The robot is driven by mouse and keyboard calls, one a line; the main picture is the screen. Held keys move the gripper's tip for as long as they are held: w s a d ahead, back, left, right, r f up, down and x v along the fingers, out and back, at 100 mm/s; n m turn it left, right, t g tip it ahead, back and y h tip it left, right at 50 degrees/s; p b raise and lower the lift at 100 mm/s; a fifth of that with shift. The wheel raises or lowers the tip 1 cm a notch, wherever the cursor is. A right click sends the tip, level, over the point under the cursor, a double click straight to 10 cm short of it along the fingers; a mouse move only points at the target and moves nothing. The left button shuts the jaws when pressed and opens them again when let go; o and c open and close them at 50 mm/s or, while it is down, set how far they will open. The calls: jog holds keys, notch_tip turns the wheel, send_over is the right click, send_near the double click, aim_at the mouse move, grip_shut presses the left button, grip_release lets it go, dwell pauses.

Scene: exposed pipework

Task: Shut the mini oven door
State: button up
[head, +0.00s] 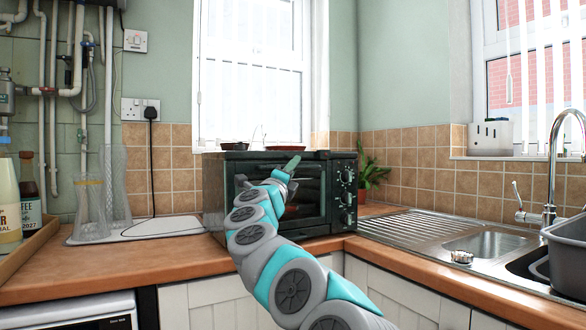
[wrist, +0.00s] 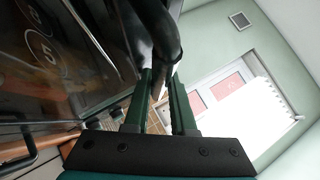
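The mini oven (head: 213,190) is a dark box on the counter corner, with its knobs at the right of its front. Its glass door (head: 312,198) looks upright in the head view; my arm covers part of it, and I cannot tell whether it is fully shut. My gripper (head: 290,166) is in front of the door's upper part. In the wrist view my gripper (wrist: 164,82) has its two green fingers apart. A black curved part (wrist: 156,28) lies at the fingertips; I cannot tell whether it is the door handle or whether the fingers touch it.
The sink (head: 480,243) with a tall tap (head: 552,170) is at the right. Glass vases (head: 92,210) and bottles (head: 30,190) stand at the left. A potted plant (head: 371,172) is behind the oven's right side. Small dishes sit on top of the oven.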

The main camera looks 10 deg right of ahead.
jog(key=shift+a+f, duration=0.15)
jog(key=shift+f, duration=0.05)
jog(key=shift+s+a+f, duration=0.1)
jog(key=shift+s, duration=0.05)
jog(key=b+v, duration=0.1)
jog(key=v, duration=0.6)
jog(key=shift+s+b, duration=0.15)
jog(key=shift+b, duration=0.15)
